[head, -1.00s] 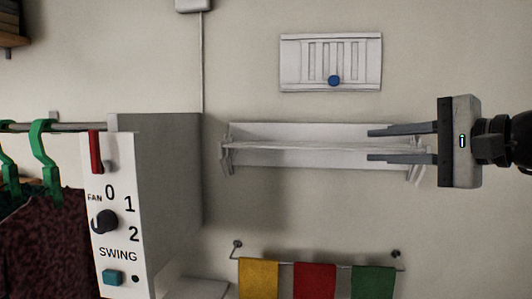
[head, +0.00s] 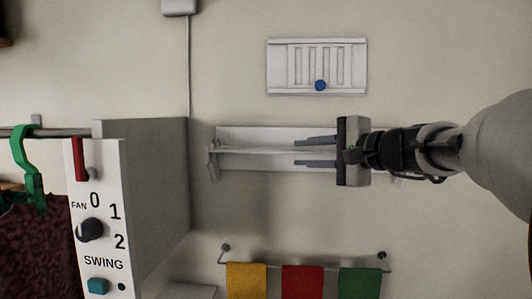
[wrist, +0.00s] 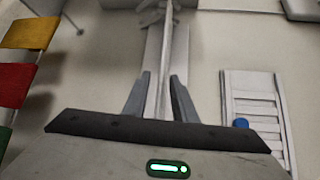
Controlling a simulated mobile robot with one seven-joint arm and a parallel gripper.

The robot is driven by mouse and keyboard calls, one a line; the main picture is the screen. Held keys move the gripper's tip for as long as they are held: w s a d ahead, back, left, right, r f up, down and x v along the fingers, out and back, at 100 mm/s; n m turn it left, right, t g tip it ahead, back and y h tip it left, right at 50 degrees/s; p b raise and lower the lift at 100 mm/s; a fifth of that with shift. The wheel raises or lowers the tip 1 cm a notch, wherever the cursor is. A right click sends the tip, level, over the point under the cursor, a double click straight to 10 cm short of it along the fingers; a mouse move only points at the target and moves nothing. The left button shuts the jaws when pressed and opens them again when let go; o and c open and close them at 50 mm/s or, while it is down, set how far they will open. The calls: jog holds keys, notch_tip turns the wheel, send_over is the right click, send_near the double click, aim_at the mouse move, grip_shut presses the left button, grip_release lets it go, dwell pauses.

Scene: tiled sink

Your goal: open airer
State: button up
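The airer (head: 250,135) is a white wall unit with a long thin bar (head: 250,150) along its front, held close to the wall. In the wrist view the airer (wrist: 182,50) runs away from me, with its bar edge-on. My gripper (head: 296,152) is open, over the right part of the airer. One finger is above the bar and one is below it. In the wrist view the bar passes between the two fingers (wrist: 160,78), with a gap on each side. My arm hides the airer's right end in the head view.
A white vent with a blue knob (head: 320,85) is on the wall above the airer. A rail with yellow, red and green cloths (head: 302,279) is below. A grey box with a FAN and SWING panel (head: 100,215) juts out at left, beside hanging clothes (head: 35,245).

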jog(key=shift+c, duration=0.5)
grip_shut()
dwell(0.8)
